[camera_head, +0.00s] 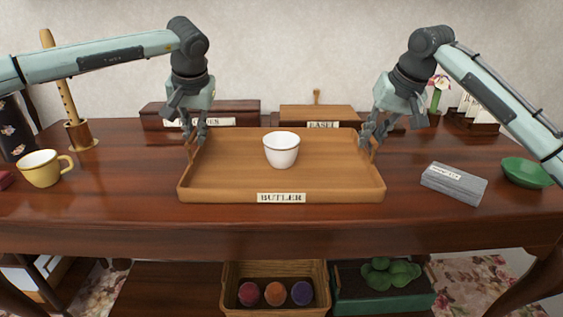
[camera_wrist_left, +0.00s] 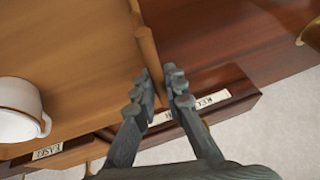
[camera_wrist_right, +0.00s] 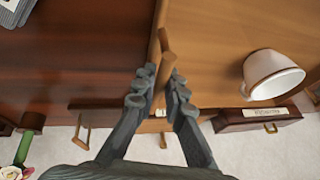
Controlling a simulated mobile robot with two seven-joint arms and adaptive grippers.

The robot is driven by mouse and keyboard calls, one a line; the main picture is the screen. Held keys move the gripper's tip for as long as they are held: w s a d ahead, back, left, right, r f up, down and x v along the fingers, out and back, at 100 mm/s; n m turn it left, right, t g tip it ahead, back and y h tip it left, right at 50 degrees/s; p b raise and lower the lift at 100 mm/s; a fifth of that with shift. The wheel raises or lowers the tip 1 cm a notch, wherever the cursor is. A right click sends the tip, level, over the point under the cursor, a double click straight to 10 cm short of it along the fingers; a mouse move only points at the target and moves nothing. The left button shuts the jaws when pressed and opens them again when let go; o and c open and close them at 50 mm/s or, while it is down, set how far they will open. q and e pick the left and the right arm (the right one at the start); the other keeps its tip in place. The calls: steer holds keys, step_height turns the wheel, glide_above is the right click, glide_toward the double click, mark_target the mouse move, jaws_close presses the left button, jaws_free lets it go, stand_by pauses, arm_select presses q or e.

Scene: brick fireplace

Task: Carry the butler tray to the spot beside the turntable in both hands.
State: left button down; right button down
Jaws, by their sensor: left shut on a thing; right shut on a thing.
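The butler tray (camera_head: 220,182) is a wide wooden tray with a low rim and a "BUTLER" label on its front. It is level at the middle of the dark table; I cannot tell whether it touches the table top. A white cup (camera_head: 281,150) stands upright in it. My left gripper (camera_head: 198,138) is shut on the tray's left side, and my right gripper (camera_head: 370,143) is shut on its right side. The tray's side walls also show in the left wrist view (camera_wrist_left: 147,45) and right wrist view (camera_wrist_right: 158,20). I see no turntable.
Labelled wooden boxes stand behind the tray, at back left (camera_head: 235,112) and back centre (camera_head: 340,114). A yellow mug (camera_head: 40,170) and a flute on a stand (camera_head: 80,135) are at left. A grey box (camera_head: 453,185) and green bowl (camera_head: 527,172) are at right. Baskets sit below.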

arm_select(q)
steer(key=shift+r, duration=0.1)
arm_select(e)
steer(key=shift+r, duration=0.1)
